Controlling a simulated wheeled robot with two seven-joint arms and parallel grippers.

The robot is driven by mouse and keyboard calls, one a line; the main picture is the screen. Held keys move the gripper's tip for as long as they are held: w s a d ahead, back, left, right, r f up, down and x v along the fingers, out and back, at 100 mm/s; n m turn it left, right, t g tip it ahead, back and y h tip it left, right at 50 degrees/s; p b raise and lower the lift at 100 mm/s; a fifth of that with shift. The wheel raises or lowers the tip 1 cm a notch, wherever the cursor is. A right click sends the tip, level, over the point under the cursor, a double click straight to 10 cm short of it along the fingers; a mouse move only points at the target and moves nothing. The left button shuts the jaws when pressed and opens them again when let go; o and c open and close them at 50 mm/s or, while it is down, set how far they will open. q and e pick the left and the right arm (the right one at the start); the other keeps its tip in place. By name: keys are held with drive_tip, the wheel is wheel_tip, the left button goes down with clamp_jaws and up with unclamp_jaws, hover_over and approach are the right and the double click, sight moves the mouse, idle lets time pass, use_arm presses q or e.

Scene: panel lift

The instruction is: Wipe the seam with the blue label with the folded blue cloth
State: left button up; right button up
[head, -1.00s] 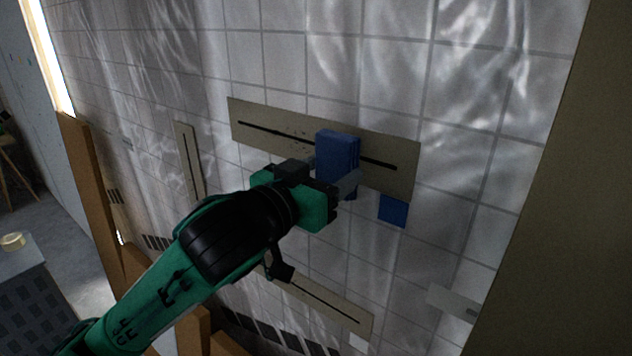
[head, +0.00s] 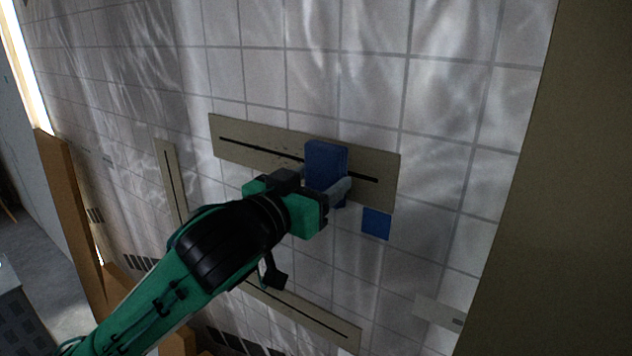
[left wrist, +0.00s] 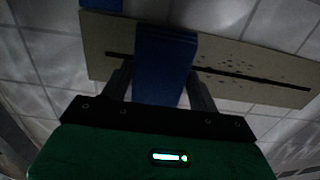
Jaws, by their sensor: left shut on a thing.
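The folded blue cloth (head: 326,163) is held upright in my left gripper (head: 326,187), over the right half of a beige strip panel (head: 232,153). It covers part of the panel's dark horizontal seam (head: 250,147). The blue label (head: 376,224) is a square on the wall just below the panel's right end. In the left wrist view the cloth (left wrist: 163,65) sits between both fingers, and dark specks (left wrist: 235,65) lie around the seam to its right. Whether the cloth touches the panel I cannot tell. My right gripper is not in view.
A beige panel with a vertical seam (head: 168,178) is at left, and another seamed panel (head: 310,318) is below, partly behind my arm. A pale plate (head: 438,311) is at lower right. A plain upright surface (head: 545,200) bounds the right side. Brown posts (head: 70,210) stand at left.

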sight(300, 159)
use_arm(q)
drive_tip(key=shift+x, duration=0.9)
drive_tip(key=shift+a, duration=0.1)
drive_tip(key=shift+w+a+p, duration=0.35)
drive_tip(key=shift+w+a, duration=0.3)
drive_tip(key=shift+a, duration=0.3)
drive_tip(key=shift+w+a+p, duration=0.4)
drive_tip(key=shift+w+a, duration=0.3)
drive_tip(key=shift+a, duration=0.3)
drive_tip(key=shift+w+a+p, duration=0.35)
drive_tip(key=shift+w+a, duration=0.3)
drive_tip(key=shift+a, duration=0.3)
